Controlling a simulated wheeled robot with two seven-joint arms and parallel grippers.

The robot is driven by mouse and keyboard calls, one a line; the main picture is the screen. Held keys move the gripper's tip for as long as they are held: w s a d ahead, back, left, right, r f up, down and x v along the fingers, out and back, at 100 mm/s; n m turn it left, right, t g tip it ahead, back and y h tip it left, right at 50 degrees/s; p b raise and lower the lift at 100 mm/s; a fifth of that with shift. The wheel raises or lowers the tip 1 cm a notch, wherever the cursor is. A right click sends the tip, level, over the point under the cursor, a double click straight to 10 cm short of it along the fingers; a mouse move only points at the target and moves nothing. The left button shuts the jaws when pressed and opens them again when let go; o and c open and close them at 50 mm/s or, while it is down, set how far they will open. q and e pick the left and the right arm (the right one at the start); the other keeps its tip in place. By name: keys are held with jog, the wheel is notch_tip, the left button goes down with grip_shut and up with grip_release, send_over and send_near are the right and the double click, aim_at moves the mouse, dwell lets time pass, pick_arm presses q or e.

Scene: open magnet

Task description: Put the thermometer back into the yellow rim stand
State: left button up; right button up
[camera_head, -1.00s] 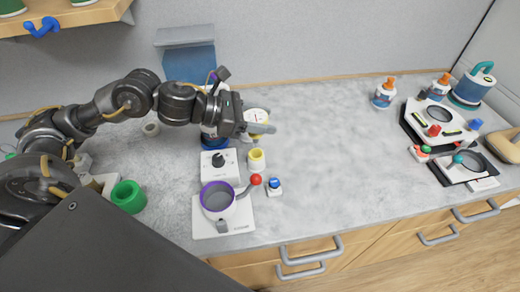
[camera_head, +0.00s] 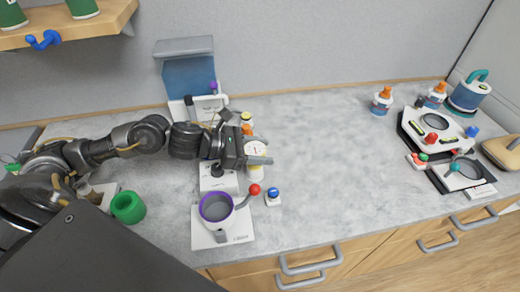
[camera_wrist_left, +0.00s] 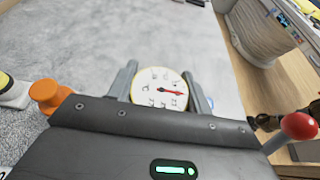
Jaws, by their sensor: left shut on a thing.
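The thermometer (camera_head: 255,149) has a round white dial, and my left gripper (camera_head: 257,153) is shut on it. In the left wrist view the dial (camera_wrist_left: 163,88), with a red needle and a thin yellow edge, sits between the two grey fingers. The white body of the yellow rim stand (camera_head: 255,173) shows just below the dial in the head view. Its rim is mostly hidden by the gripper and thermometer, so I cannot tell whether the stem is inside it. My right gripper is not in view.
An orange-capped bottle (camera_head: 247,129) is close behind the gripper. The middle counter is clear.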

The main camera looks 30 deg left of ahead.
pick_arm(q)
jog(key=shift+f, duration=0.15)
jog(key=o, duration=0.8)
jog(key=shift+o, duration=1.7)
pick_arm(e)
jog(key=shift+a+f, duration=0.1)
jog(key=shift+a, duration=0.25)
pick_arm(q)
jog(key=b+v, duration=0.4)
jog(key=v, duration=0.5)
jog(key=shift+s+a, duration=0.2)
jog(key=shift+a, duration=0.15)
jog(key=shift+b+v, duration=0.45)
jog(key=shift+v, duration=0.4)
jog(key=shift+s+a+r, duration=0.15)
jog(key=shift+a+r, duration=0.05)
jog(key=shift+r, duration=0.15)
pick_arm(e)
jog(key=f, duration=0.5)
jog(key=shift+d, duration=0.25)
